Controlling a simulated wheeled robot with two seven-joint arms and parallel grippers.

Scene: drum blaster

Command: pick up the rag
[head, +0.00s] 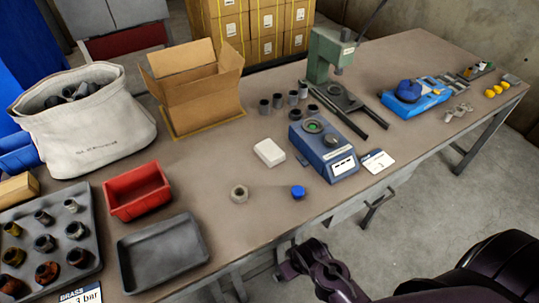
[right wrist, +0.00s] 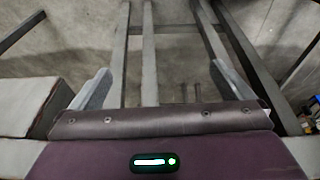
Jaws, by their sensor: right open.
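A small white folded piece, which looks like the rag (head: 269,152), lies flat on the workbench (head: 215,185) in the head view, left of the blue device. Nothing covers it. My right gripper (right wrist: 161,78) is open and empty in the right wrist view, its two fingers wide apart over bench legs and the floor. The rag does not show in that view. My right arm is at the bottom of the head view, in front of the bench edge and apart from the rag. My left gripper is not in view.
A metal nut (head: 239,193) and a blue cap (head: 298,192) lie in front of the rag. A blue device (head: 325,152) stands to its right, an open cardboard box (head: 193,88) behind left. A red bin (head: 137,190) and grey tray (head: 163,252) stand left.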

